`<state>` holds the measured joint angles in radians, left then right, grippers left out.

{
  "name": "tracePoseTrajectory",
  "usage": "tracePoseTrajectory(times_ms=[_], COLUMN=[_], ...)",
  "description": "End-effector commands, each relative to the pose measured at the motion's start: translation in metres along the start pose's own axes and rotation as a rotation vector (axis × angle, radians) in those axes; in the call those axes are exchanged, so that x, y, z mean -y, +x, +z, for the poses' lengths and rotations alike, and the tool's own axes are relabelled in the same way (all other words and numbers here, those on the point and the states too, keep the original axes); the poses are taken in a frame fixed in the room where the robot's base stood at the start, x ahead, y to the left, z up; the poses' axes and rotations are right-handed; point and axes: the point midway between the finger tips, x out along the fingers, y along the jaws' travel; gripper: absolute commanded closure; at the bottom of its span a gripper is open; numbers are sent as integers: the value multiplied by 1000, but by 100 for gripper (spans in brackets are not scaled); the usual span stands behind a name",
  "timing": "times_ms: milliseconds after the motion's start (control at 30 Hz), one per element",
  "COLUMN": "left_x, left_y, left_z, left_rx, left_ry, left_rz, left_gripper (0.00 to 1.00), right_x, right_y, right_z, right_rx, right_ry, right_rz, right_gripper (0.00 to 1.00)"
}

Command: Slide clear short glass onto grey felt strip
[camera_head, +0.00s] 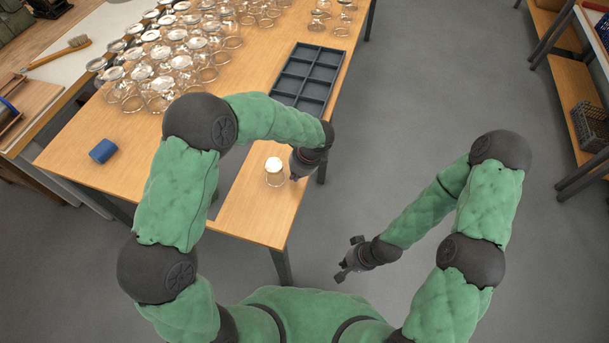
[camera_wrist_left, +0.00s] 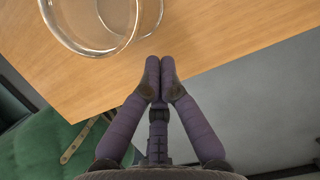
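A clear short glass (camera_head: 274,178) with a whitish top stands alone near the table's front right edge. In the left wrist view the glass (camera_wrist_left: 95,50) is at the upper left, cut off by the frame. My left gripper (camera_head: 295,178) is just right of the glass. Its fingertips (camera_wrist_left: 160,68) are together with nothing between them, and a small gap of table shows between them and the glass. My right gripper (camera_head: 345,260) is open and empty over the floor beyond the table's edge. I cannot make out a grey felt strip in either view.
Many clear glasses (camera_head: 168,62) stand in rows at the table's upper left. A dark grey compartment tray (camera_head: 307,75) lies at the right edge. Bare table (camera_head: 245,208) surrounds the lone glass.

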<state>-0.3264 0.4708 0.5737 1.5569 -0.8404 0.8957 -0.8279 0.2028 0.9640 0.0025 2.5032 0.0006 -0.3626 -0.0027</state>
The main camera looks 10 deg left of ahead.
Motion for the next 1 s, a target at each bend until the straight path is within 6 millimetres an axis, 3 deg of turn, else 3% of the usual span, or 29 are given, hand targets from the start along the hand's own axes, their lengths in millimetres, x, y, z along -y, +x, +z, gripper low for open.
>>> tracePoseTrajectory(times_ms=[200,667,1000], left_x=[-1,-1,-2], left_y=[5,6,29], left_z=[14,22,104], left_rx=[0,-1,-1], left_ry=[1,-1,-6], left_rz=[2,3,6], left_gripper=[100,100,100], right_x=[-1,0,7], right_y=[4,1,-18], right_z=[0,0,1], right_rx=[0,0,0], right_ry=[0,0,0], right_rz=[0,0,0], right_gripper=[100,100,100])
